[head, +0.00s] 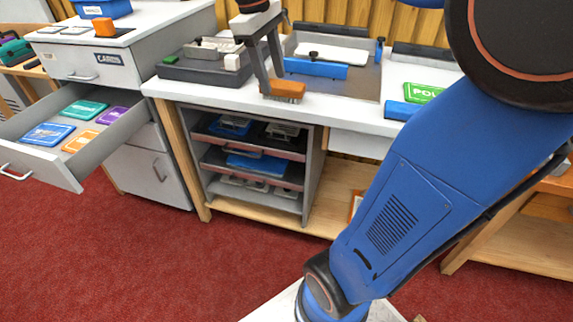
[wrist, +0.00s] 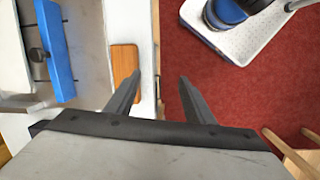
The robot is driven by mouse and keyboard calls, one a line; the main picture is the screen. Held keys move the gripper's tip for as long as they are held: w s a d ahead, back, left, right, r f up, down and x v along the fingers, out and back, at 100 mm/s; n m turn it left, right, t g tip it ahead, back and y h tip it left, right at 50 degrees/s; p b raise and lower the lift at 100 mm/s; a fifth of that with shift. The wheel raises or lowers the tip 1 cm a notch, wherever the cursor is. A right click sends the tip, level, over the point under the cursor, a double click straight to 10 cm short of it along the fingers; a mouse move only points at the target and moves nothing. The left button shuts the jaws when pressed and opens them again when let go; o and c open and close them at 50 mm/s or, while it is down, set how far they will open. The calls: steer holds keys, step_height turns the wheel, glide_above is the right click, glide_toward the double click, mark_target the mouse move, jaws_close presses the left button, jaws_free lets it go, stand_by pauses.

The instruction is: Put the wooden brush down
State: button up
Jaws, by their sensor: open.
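The wooden brush (head: 288,88) lies on the white bench top near its front edge. In the wrist view its flat orange-brown wooden back (wrist: 124,62) shows just left of the left finger. My gripper (head: 272,85) is above the bench at the brush, with its fingers pointing down. In the wrist view the gripper (wrist: 159,76) has its fingers wide apart, with only the bench edge and red floor between them. Part of the brush is hidden behind a finger in both views.
A blue bar (head: 316,68) on a grey board is behind the brush. A dark tray of tools (head: 205,72) stands to the left. A green booklet (head: 422,92) is at right. An open drawer (head: 72,181) with coloured packets juts out at left. Shelves are below the bench.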

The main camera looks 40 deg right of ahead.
steer(key=s+a+f+m+t+y, duration=0.1)
steer(key=s+a+f+m+t, duration=0.1)
steer(key=s+f, duration=0.5)
steer(key=s+a+f+m+t+y, duration=0.1)
steer(key=s+a+f+m+t, duration=0.2)
steer(key=s+f, duration=0.5)
steer(key=shift+s+a+f+m+t, duration=0.15)
steer(key=shift+s+a+m+t, duration=0.25)
steer(key=shift+a, duration=0.45)
steer(key=shift+o, duration=0.3)
